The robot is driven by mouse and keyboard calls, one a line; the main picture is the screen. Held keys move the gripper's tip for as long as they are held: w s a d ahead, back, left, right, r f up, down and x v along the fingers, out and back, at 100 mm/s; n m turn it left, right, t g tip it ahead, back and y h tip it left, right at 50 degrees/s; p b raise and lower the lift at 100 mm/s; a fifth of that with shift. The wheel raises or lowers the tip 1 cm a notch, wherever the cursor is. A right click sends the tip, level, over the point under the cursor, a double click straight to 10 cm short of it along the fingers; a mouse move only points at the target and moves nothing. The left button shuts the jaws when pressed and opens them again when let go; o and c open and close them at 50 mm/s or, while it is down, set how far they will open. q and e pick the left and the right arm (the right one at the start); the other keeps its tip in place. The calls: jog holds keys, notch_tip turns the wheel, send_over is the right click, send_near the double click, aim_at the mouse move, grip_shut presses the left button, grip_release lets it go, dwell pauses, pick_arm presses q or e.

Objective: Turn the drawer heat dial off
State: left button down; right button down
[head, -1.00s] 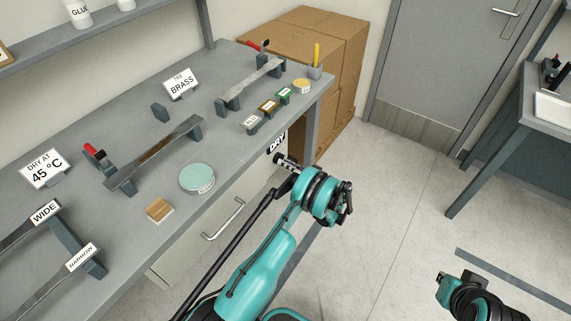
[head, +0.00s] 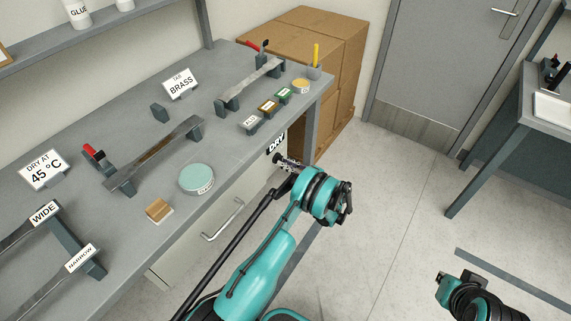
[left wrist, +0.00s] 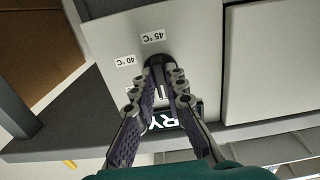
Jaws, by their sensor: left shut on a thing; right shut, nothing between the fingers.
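The dark heat dial (left wrist: 157,62) is on the pale drawer-unit front in the left wrist view, partly hidden by my fingers. My left gripper (left wrist: 164,80) is shut on it. Temperature labels reading 45 °C (left wrist: 153,37) and 40 °C (left wrist: 125,61) sit beside the dial, upside down in this view. The DRY sign (left wrist: 176,120) is partly covered by the fingers; it also shows in the head view (head: 277,143). In the head view my left gripper (head: 287,163) reaches the bench front below that sign. Of my right arm, only the wrist shows at lower right; its fingers are not visible.
A drawer handle (head: 223,220) is on the bench front, left of my left arm. The grey bench (head: 140,128) carries specimen fixtures, small blocks and a round teal-topped tin (head: 197,178). Cardboard boxes (head: 333,50) stand beyond the bench end.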

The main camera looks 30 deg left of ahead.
dwell(0.3)
pick_arm(q)
jog(key=c, duration=1.6)
grip_release()
jog(key=shift+o, duration=0.2)
jog(key=d, duration=0.7)
jog(key=shift+s+d, duration=0.3)
jog(key=shift+s, duration=0.05)
jog(key=shift+r, duration=0.15)
